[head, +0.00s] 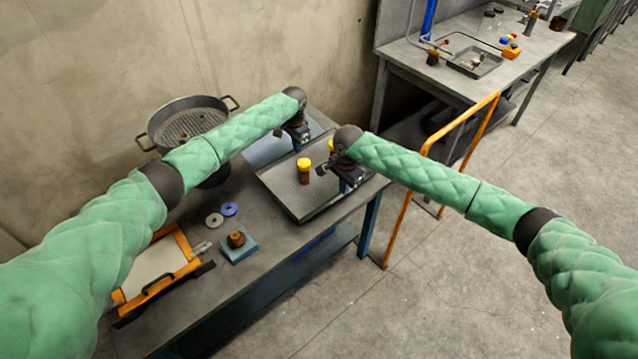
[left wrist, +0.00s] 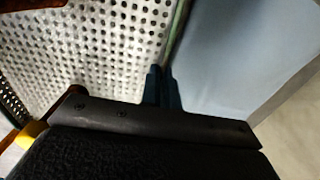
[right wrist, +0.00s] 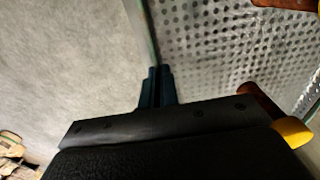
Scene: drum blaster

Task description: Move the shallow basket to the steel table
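The shallow basket (head: 287,188), a grey perforated tray with low walls, is at the right end of the near workbench (head: 262,268). Two brown jars with yellow lids stand in it; the nearer jar (head: 304,172) shows clearly, the other (head: 331,146) is partly hidden. My left gripper (left wrist: 161,74) is at the basket's far rim, its fingers close together on the wall. My right gripper (right wrist: 158,74) is at the opposite rim, also closed on the wall. I cannot tell whether the basket touches the bench. The steel table (head: 400,55) stands at the back right.
A large perforated pan (head: 160,118) stands behind the left arm. Discs (head: 229,209), a teal block (head: 240,252) and an orange-framed board (head: 160,272) lie on the bench. An orange rail (head: 460,122) stands between bench and steel table. A tray (head: 474,62) lies on that table.

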